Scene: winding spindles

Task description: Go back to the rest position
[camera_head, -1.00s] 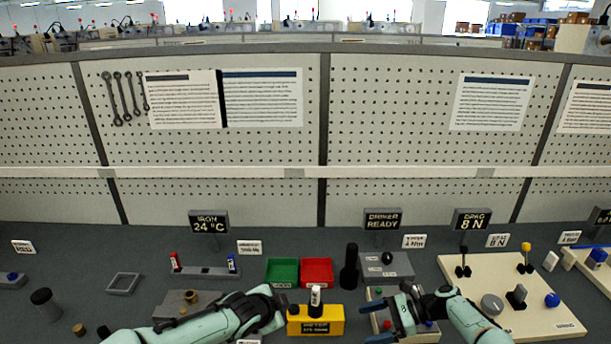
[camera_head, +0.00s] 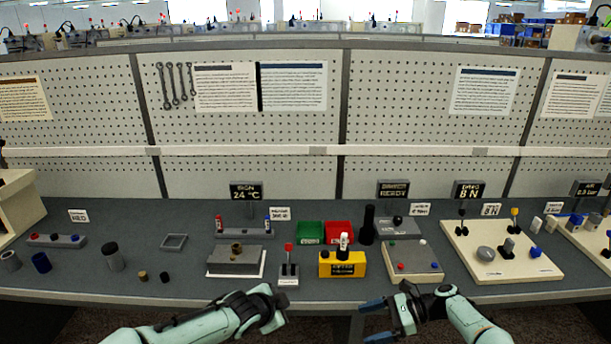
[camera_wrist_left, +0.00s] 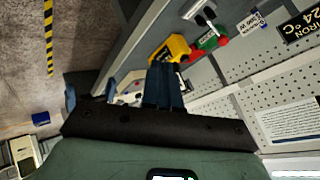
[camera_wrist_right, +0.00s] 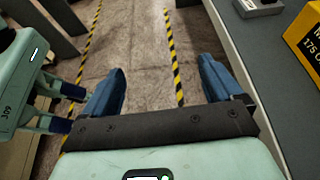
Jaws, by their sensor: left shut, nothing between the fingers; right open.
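My left gripper (camera_head: 276,308) is in front of the bench's front edge in the head view. Its blue fingers (camera_wrist_left: 165,86) are together and empty in the left wrist view. My right gripper (camera_head: 370,320) is also in front of the bench edge, to the right of the left one. In the right wrist view its two blue fingers (camera_wrist_right: 160,88) stand wide apart with only floor between them. Neither gripper touches anything on the bench (camera_head: 200,288).
Near the front edge stand a yellow meter box (camera_head: 328,268), a small red-knobbed lever (camera_head: 289,272) and a grey block (camera_head: 222,262). A cream panel with levers (camera_head: 470,262) is at the right. Green (camera_head: 310,231) and red (camera_head: 339,229) bins lie behind. The floor (camera_wrist_right: 145,50) before the bench is clear.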

